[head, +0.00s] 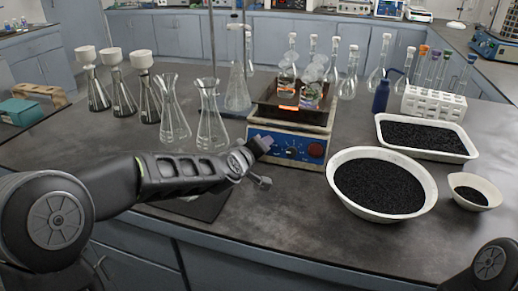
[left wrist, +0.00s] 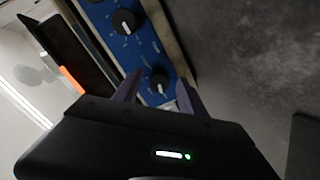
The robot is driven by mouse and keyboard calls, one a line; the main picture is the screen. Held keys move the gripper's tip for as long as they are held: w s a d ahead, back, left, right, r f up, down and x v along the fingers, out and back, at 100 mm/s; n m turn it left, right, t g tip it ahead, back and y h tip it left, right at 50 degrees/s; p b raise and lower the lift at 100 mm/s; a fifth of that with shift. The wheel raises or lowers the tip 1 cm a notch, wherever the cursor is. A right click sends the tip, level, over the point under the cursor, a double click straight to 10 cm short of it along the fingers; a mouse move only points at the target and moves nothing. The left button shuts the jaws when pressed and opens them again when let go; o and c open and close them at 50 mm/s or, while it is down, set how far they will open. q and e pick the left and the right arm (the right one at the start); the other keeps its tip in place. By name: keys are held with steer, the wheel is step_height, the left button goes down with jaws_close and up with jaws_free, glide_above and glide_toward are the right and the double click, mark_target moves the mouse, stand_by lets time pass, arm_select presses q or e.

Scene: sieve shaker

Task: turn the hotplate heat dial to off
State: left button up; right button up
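The hotplate (head: 325,128) stands mid-table with a blue front panel (head: 278,137). In the left wrist view the blue panel (left wrist: 144,45) carries two black dials with white pointer marks, an upper dial (left wrist: 125,22) and a lower dial (left wrist: 159,80). I cannot read which one is the heat dial. My left gripper (left wrist: 160,92) is open, its two fingers on either side of the lower dial; I cannot tell whether they touch it. In the head view my left gripper (head: 262,150) is at the panel's left end and hides part of it. My right gripper is out of view.
Glass flasks (head: 211,125) stand left of the hotplate, and small flasks (head: 287,75) sit on its top. A white bowl of black grains (head: 340,196) is close on the right, with a tray (head: 465,153) behind it.

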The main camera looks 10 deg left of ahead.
arm_select(q)
steer(key=shift+s, duration=0.1)
steer(key=p+v, duration=0.1)
steer(key=v, duration=0.6)
steer(key=shift+r, duration=0.1)
steer(key=shift+s, duration=0.3)
